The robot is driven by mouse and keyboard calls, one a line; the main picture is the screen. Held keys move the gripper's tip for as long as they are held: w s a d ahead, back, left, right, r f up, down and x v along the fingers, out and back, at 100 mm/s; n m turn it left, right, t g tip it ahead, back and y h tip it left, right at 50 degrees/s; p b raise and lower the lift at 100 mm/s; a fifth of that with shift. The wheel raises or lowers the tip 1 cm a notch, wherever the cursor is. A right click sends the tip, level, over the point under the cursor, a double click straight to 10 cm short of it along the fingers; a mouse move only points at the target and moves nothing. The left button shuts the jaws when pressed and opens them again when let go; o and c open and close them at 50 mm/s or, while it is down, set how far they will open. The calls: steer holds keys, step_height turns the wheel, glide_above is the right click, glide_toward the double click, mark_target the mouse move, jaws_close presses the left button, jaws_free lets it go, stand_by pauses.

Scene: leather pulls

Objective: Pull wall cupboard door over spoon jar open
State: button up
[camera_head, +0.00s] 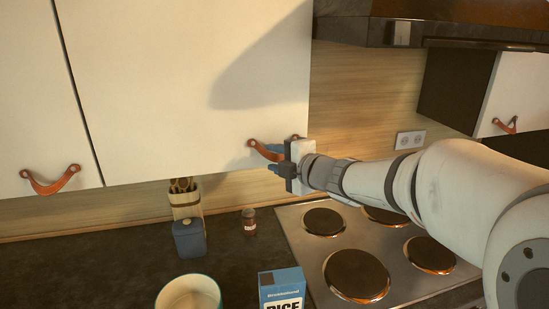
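The white wall cupboard door (165,85) spans the upper middle, above the spoon jar (185,203), which holds wooden utensils on the counter. The door looks closed, its lower edge in line with its left neighbour. Its orange-brown leather pull (257,150) is a strap near the lower right corner. My gripper (266,158) is at this pull, reaching in from the right. The gripper body hides the pull's right part, and whether the fingers press on the strap cannot be told.
Another white door with a leather pull (50,181) is at left. A range hood (440,30) hangs upper right, above the hob (300,235). A blue canister (189,239), small spice jar (249,221), pot (188,292) and rice box (282,288) stand on the counter below.

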jaws_close()
stand_by(0.4)
